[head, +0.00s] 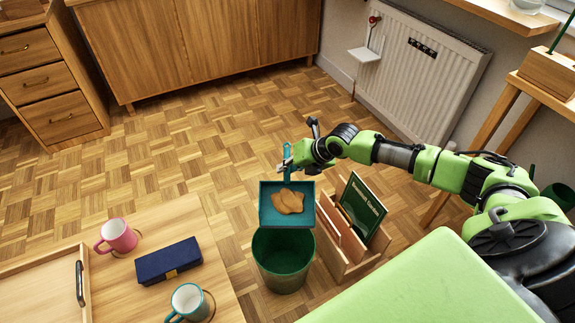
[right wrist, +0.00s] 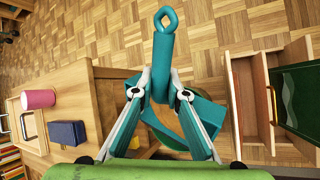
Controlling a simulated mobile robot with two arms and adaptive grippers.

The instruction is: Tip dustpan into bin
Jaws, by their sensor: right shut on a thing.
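The teal dustpan (head: 268,214) hangs in the air, with its handle toward the far side and its open edge toward me. A tan-brown heap (head: 288,202) lies in its pan. The dark green bin (head: 280,272) stands on the floor just below the pan in the head view, and the pan hides its far rim. I see nothing in the visible part of the bin. My right gripper (head: 288,167) is shut on the dustpan's handle. In the right wrist view the handle (right wrist: 163,55) passes between the fingers. My left gripper is not in view.
A wooden rack (head: 352,262) with a green book (head: 362,207) stands right beside the bin. A wooden table (head: 190,228) at left holds a pink mug (head: 119,236), a dark blue case (head: 167,262) and a teal mug (head: 187,302). Parquet floor beyond is clear.

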